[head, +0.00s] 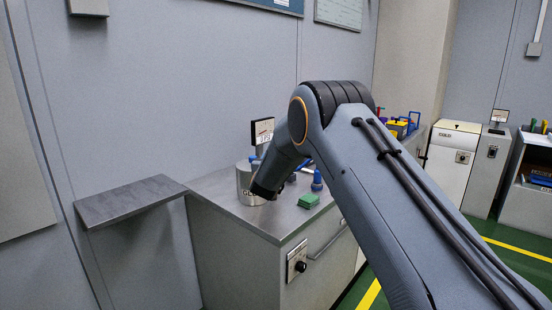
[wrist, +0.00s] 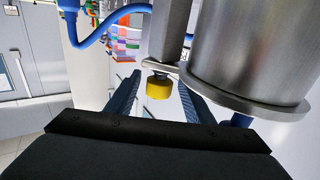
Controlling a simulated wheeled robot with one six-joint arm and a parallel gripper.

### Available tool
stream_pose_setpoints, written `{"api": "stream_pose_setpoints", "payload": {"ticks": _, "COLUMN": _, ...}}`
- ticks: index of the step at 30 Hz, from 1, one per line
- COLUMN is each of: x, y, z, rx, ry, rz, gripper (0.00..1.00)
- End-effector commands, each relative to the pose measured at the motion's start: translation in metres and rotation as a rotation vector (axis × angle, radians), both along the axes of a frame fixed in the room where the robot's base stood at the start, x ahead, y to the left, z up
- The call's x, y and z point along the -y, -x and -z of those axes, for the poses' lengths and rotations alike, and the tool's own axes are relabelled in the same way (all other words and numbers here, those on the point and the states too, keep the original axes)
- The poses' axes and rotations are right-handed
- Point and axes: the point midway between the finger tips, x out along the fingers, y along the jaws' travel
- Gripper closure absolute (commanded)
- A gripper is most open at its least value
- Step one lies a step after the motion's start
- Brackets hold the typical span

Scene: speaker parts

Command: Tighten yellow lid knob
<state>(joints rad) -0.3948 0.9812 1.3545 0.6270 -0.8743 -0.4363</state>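The yellow lid knob (wrist: 158,87) shows in the wrist view at the end of a grey metal rod, beside the flange of a large shiny metal vessel (wrist: 248,50). My gripper (wrist: 158,98) is open, with one dark blue finger on each side of the knob in the picture. Gaps show between the knob and both fingers; I cannot tell whether the knob is at fingertip depth. In the head view the metal vessel (head: 243,185) stands on the bench, partly covered by my wrist. My fingers and the knob are hidden there.
The grey bench top (head: 275,222) holds a green block (head: 308,201), a blue part (head: 317,182) and a gauge (head: 262,130) behind the vessel. A grey wall shelf (head: 128,198) is at left. A blue hose (wrist: 113,17) curves near the vessel in the wrist view.

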Motion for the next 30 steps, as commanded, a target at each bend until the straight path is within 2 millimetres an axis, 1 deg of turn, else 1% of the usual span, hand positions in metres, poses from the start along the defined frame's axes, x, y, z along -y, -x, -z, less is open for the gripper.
{"api": "stream_pose_setpoints", "payload": {"ticks": 8, "x": 0.001, "y": 0.001, "z": 0.002, "rx": -0.003, "ry": 0.001, "rz": 0.001, "gripper": 0.52}}
{"api": "stream_pose_setpoints", "payload": {"ticks": 11, "x": 0.0, "y": 0.006, "z": 0.003, "rx": -0.004, "ry": 0.001, "rz": 0.001, "gripper": 0.52}}
{"api": "stream_pose_setpoints", "payload": {"ticks": 14, "x": -0.001, "y": 0.018, "z": 0.002, "rx": -0.004, "ry": 0.002, "rz": 0.0, "gripper": 0.52}}
{"api": "stream_pose_setpoints", "payload": {"ticks": 18, "x": -0.004, "y": 0.041, "z": 0.003, "rx": -0.004, "ry": 0.001, "rz": -0.002, "gripper": 0.52}}
{"api": "stream_pose_setpoints", "payload": {"ticks": 24, "x": -0.005, "y": 0.068, "z": 0.002, "rx": -0.003, "ry": 0.001, "rz": -0.001, "gripper": 0.52}}
{"api": "stream_pose_setpoints", "payload": {"ticks": 27, "x": -0.006, "y": 0.075, "z": 0.002, "rx": -0.003, "ry": 0.001, "rz": -0.001, "gripper": 0.52}}
{"api": "stream_pose_setpoints", "payload": {"ticks": 30, "x": -0.006, "y": 0.078, "z": 0.001, "rx": -0.001, "ry": 0.0, "rz": 0.0, "gripper": 0.52}}
